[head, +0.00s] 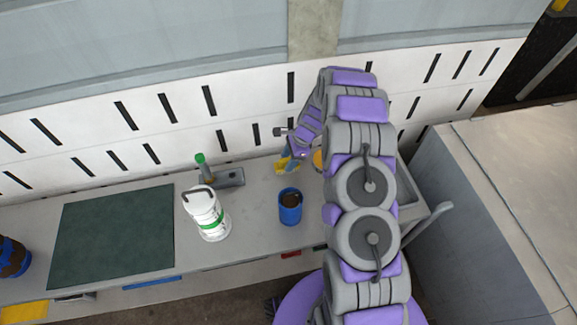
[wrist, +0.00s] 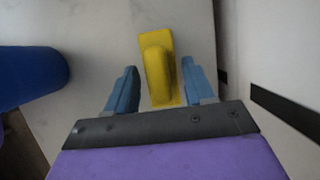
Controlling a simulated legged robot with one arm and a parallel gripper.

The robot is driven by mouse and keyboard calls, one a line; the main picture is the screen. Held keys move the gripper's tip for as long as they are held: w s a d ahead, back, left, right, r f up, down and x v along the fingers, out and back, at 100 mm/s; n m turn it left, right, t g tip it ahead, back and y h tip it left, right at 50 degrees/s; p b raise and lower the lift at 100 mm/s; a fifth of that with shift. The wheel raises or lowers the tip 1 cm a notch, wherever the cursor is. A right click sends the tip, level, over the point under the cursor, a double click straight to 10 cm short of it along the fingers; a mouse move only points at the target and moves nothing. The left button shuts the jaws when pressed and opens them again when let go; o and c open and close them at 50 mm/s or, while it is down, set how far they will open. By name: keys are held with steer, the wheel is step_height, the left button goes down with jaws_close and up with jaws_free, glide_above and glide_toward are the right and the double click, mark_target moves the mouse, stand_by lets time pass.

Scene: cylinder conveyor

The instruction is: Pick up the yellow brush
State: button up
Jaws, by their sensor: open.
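The yellow brush (wrist: 157,72) lies on the grey worktop in the wrist view, with a raised rounded part on top. My gripper (wrist: 160,82) is open, with one blue finger on each side of the brush. A gap shows between the brush and each finger, and I cannot tell how high the fingers are above the worktop. In the head view my gripper (head: 291,162) is low over the back of the worktop, behind the blue container, where the brush is hard to make out.
A blue container (head: 290,213) with a dark inside stands close by; a blue rounded object (wrist: 30,80) shows left in the wrist view. A white canister (head: 207,217), a grey device with a green top (head: 229,178) and a dark green mat (head: 112,235) are further left. A slotted white wall (head: 185,115) stands behind.

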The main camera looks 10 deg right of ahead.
mark_target(287, 158)
steer(key=shift+a+r, duration=0.1)
steer(key=shift+a, duration=0.45)
steer(key=c, duration=0.4)
steer(key=shift+d, duration=0.15)
steer(key=c, duration=0.4)
steer(key=shift+d, duration=0.25)
steer(key=shift+c, duration=0.2)
steer(key=shift+a+r, duration=0.1)
steer(key=shift+r, duration=0.4)
step_height(287, 158, up, 9)
steer(key=shift+p, duration=1.2)
